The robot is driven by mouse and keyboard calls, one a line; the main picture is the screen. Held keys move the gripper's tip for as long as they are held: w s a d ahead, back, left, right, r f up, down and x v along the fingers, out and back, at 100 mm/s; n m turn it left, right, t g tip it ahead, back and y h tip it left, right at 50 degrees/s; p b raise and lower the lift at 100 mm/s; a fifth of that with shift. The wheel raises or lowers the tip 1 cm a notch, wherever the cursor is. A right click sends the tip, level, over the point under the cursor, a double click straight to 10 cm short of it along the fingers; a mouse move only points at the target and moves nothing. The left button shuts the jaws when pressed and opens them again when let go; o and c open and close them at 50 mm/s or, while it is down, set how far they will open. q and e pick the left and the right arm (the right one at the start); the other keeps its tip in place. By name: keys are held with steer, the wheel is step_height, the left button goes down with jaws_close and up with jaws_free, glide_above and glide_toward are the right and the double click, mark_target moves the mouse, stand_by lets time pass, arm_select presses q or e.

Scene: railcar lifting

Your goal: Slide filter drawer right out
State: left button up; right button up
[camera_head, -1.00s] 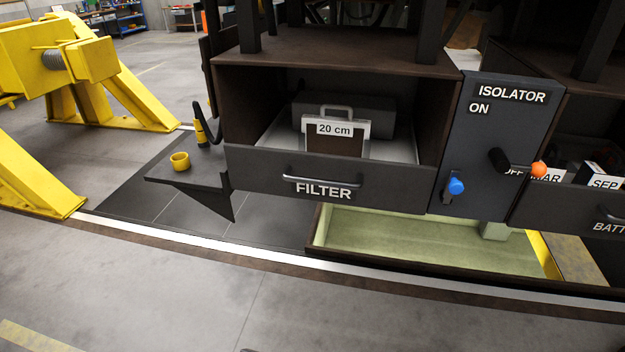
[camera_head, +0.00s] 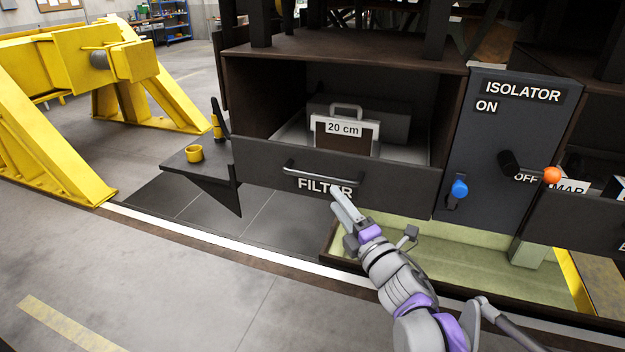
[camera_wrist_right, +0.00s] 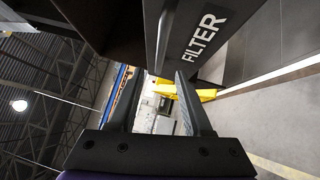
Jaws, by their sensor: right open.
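The filter drawer has a dark front (camera_head: 262,172) with a FILTER label and a pale bar handle (camera_head: 322,174). My left gripper is not in view.
Right of the drawer is an isolator panel (camera_head: 490,150) with an orange-tipped lever (camera_head: 551,175) and a blue knob (camera_head: 459,188). A small shelf (camera_head: 175,160) with a yellow cup (camera_head: 194,153) juts out left. A greenish tray (camera_head: 460,250) lies below. The floor in front is clear.

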mark_target(320, 177)
steer(key=x, duration=0.9)
steer(key=shift+w+p, duration=0.3)
steer(key=shift+p, duration=0.1)
jaws_close()
stand_by(0.9)
